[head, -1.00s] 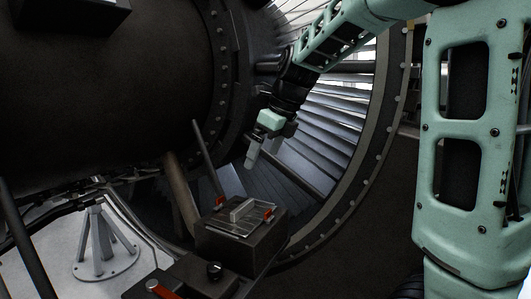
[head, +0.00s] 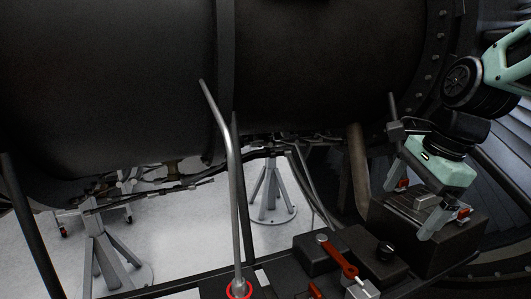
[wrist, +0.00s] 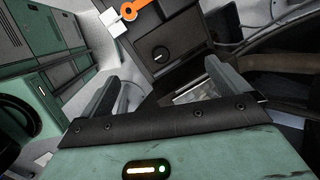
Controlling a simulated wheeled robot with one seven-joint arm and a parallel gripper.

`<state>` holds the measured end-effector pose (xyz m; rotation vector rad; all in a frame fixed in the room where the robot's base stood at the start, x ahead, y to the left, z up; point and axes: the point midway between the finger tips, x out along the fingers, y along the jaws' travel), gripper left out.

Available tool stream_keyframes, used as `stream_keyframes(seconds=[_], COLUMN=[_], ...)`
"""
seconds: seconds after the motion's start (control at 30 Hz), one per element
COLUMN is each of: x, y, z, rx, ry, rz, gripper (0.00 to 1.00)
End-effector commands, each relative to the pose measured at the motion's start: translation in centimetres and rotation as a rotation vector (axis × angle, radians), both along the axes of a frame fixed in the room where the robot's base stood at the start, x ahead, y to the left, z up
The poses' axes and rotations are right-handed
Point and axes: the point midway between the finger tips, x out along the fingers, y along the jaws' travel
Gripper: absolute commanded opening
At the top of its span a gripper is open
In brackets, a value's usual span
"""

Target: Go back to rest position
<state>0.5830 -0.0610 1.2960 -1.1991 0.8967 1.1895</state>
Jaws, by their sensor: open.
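My gripper (head: 408,208) is at the right of the head view, at the end of my mint-green arm. Its two grey fingers are spread, with nothing seen between them. It hangs over or in front of a dark box (head: 455,240) with a metal top and red clips; I cannot tell if they touch.
A bent grey pole (head: 228,170) stands mid-view. Grey support stands (head: 270,195) rest on the pale floor. The large dark engine casing (head: 120,80) fills the upper view.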

Motion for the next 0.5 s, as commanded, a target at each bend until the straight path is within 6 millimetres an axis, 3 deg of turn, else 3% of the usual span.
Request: stream_keyframes(seconds=[0.03,0.2,0.33,0.5], x=[-1.5,-6.9,-11.4,-16.3], y=[2.2,7.7,10.4,12.1], z=[-2.1,-7.0,-10.4,-13.8], rx=[-0.033,-0.143,-0.207,-0.262], ry=[-0.007,-0.052,-0.089,-0.132], rz=[0.183,0.832,1.305,1.82], gripper=[1.0,1.0,1.0,1.0])
